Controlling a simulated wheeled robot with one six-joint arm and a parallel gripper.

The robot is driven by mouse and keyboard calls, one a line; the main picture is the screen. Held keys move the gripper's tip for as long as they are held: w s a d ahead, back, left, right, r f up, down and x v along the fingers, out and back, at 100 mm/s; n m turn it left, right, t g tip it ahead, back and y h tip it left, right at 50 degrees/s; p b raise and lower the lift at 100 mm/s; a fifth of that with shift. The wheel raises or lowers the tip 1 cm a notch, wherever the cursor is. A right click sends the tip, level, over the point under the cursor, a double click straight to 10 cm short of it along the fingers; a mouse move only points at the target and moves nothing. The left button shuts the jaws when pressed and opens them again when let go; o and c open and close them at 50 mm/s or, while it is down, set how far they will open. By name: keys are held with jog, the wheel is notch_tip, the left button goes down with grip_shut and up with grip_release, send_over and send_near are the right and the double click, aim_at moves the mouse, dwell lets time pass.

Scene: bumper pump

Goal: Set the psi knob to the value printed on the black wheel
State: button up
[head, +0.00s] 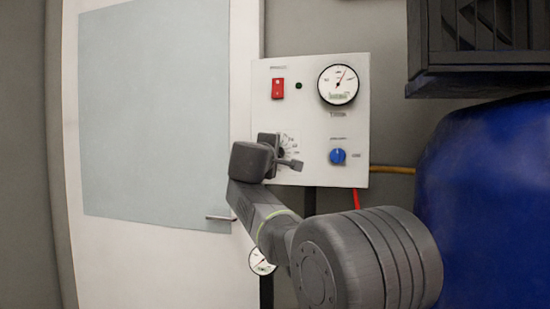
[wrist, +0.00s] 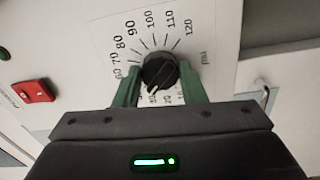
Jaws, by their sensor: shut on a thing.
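The psi knob (wrist: 160,70) is a small black dial in the wrist view, with a printed scale (wrist: 168,27) around it running up to 120. Its white mark points down and slightly left, near a low number between my fingers that is too small to read surely. My gripper (wrist: 160,83) has its green fingers on both sides of the knob and is shut on it. In the head view my gripper (head: 279,150) is at the lower left of the white panel (head: 312,120) and hides most of the knob. I see no black wheel in either view.
The panel also holds a red switch (head: 278,88), a dark lamp (head: 298,85), a round gauge (head: 338,84) and a blue knob (head: 338,156) right of my gripper. A blue tank (head: 490,190) and a black rack (head: 480,45) stand right. A door (head: 150,120) is left.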

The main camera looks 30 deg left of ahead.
jog(key=shift+f, duration=0.1)
jog(key=o, duration=1)
jog(key=v, duration=1.4)
jog(key=shift+b, duration=0.4)
jog(key=shift+w, duration=0.1)
jog(key=x, duration=1.3)
jog(key=shift+w+p, duration=0.4)
jog(key=shift+p, duration=0.05)
jog(key=shift+a, duration=0.1)
